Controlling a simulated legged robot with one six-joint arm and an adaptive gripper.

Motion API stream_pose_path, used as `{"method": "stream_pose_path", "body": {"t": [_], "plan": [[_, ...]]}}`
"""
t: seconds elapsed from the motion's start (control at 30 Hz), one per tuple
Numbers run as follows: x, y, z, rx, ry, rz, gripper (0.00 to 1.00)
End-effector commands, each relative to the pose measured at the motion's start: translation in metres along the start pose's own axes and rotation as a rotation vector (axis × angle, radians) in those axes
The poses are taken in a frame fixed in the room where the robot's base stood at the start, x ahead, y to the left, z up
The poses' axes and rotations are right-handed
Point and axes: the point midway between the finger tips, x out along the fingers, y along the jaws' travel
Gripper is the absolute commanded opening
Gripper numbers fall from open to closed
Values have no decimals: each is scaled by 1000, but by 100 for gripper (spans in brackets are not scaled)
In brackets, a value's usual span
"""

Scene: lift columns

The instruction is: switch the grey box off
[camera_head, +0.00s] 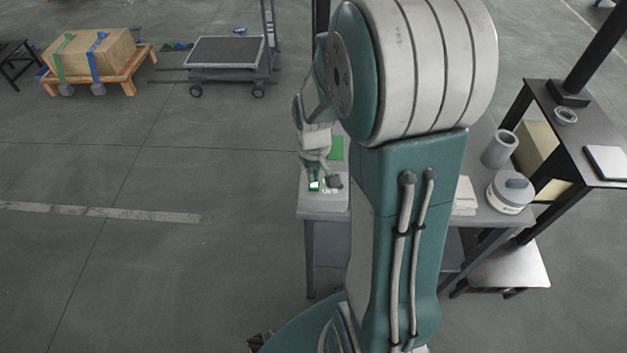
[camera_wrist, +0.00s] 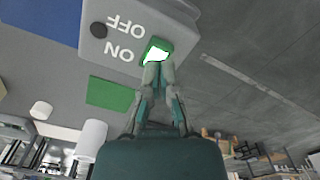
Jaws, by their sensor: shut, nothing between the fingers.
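The grey box (camera_wrist: 98,28) fills the top of the wrist view, its ON and OFF labels upside down. Its switch (camera_wrist: 158,50) glows white within a green frame, beside the ON label. My gripper (camera_wrist: 158,72) is shut and empty, its fingertips right at the near edge of the lit switch; I cannot tell if they touch. In the head view, my gripper (camera_head: 316,152) is above the table's left end, and a small green-white glow (camera_head: 314,185) of the switch shows just below it. Most of the box is hidden there.
A green sheet (camera_head: 336,147) lies on the grey table (camera_head: 326,213) beside the box. A grey cup (camera_head: 499,149), a round white container (camera_head: 510,192) and a dark side table (camera_head: 570,128) are on the right. A trolley (camera_head: 230,55) stands behind.

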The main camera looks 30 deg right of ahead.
Motion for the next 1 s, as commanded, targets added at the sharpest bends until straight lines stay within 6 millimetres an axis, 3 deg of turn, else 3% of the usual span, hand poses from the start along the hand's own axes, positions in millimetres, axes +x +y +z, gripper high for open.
{"method": "stream_pose_path", "body": {"t": [1.0], "plan": [[13,0,0,0,-1,0,0]]}}
